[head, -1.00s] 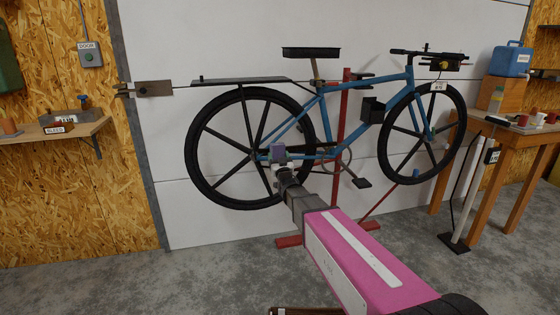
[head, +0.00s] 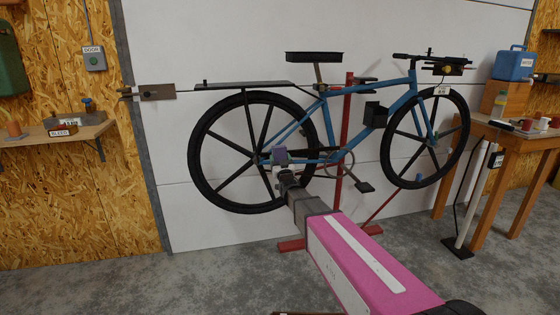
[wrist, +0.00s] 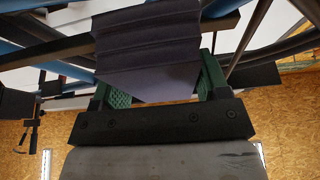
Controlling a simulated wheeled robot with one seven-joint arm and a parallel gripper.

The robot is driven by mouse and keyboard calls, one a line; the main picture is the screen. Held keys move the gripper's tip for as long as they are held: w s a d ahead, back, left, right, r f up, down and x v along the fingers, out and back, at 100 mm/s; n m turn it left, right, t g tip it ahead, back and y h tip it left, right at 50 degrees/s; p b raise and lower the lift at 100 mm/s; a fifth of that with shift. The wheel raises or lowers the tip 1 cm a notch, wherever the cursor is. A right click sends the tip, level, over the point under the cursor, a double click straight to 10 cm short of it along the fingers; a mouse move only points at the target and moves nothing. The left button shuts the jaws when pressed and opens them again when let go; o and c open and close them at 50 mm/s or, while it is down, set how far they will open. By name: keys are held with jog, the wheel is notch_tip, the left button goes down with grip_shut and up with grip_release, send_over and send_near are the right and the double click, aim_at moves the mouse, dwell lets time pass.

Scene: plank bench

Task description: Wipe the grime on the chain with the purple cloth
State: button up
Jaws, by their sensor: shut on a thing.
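The purple cloth (head: 280,156) is a small folded pad at the rear wheel hub of the blue bike (head: 320,112). In the wrist view the purple cloth (wrist: 148,52) fills the space between the green finger pads of my gripper (wrist: 158,92). My gripper (head: 283,171) is shut on it, at the lower rear of the frame. The chain (head: 345,164) shows only in part near the crank, right of the cloth. The cloth and gripper cover its rear part. I cannot make out any grime.
A red stand (head: 342,140) holds the bike, with red feet on the floor. A wooden bench (head: 510,137) stands at the right and a shelf (head: 75,131) at the left. The crank and pedal (head: 364,186) stick out right of my gripper.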

jog(key=shift+w+a, duration=0.25)
jog(key=shift+w, duration=0.65)
jog(key=shift+d, duration=0.1)
jog(key=d, duration=0.1)
jog(key=w+d, duration=0.1)
jog(key=d, duration=0.1)
jog(key=shift+d, duration=0.3)
dwell(0.3)
jog(key=shift+w, duration=0.1)
jog(key=shift+a, duration=0.1)
jog(key=shift+s+a, duration=0.2)
jog(key=shift+a, duration=0.75)
jog(key=shift+s+a, duration=0.15)
jog(key=shift+a, duration=0.8)
jog(key=shift+a, duration=0.1)
jog(key=shift+c, duration=0.3)
